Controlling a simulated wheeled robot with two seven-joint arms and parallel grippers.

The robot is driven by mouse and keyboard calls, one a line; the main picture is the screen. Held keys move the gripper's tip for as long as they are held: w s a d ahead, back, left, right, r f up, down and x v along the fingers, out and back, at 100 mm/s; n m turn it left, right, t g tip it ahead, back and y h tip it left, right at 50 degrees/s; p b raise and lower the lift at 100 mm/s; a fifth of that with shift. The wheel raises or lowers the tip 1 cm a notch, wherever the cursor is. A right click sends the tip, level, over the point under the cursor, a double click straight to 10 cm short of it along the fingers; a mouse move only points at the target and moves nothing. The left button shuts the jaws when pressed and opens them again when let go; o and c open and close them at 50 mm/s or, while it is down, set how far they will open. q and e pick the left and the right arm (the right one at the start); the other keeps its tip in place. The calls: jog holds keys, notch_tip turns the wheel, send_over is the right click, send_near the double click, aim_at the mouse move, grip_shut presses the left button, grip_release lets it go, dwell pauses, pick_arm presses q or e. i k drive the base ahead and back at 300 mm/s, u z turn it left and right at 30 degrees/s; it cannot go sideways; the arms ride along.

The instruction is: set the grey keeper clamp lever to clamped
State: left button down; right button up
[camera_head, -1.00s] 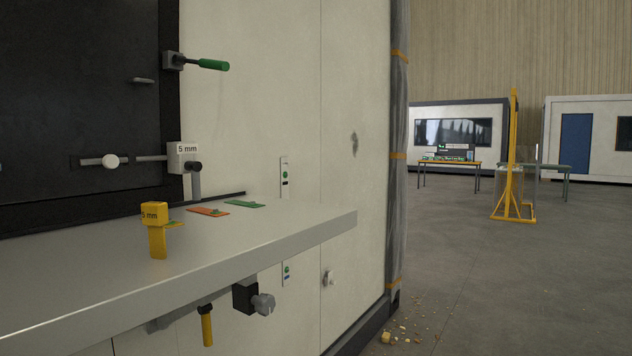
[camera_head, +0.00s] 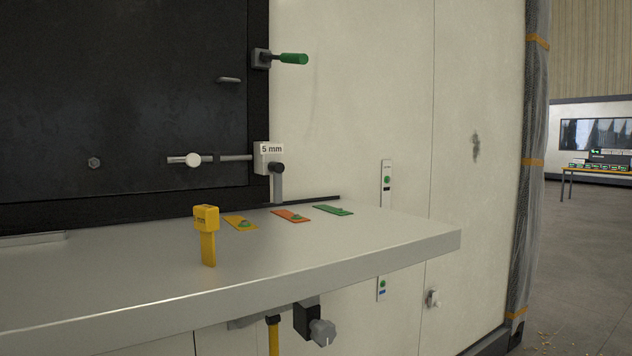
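A pale grey keeper block (camera_head: 266,151) marked "5 mm" is mounted at the right edge of the dark panel. A dark round knob (camera_head: 277,168) sits at its lower right. A grey lever (camera_head: 278,189) hangs straight down from there to just above the shelf, and looks like the keeper clamp lever. Neither of my grippers is in view.
A grey shelf (camera_head: 330,258) juts out below the panel. On it stand a yellow gauge (camera_head: 207,235) and flat yellow (camera_head: 240,223), orange (camera_head: 291,216) and green (camera_head: 333,210) pieces. A green-handled lever (camera_head: 293,59) is higher up. A grey knob (camera_head: 322,332) is under the shelf.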

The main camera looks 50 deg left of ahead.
aim_at(278, 168)
jog(key=i, duration=2.9)
jog(key=u, duration=3.9)
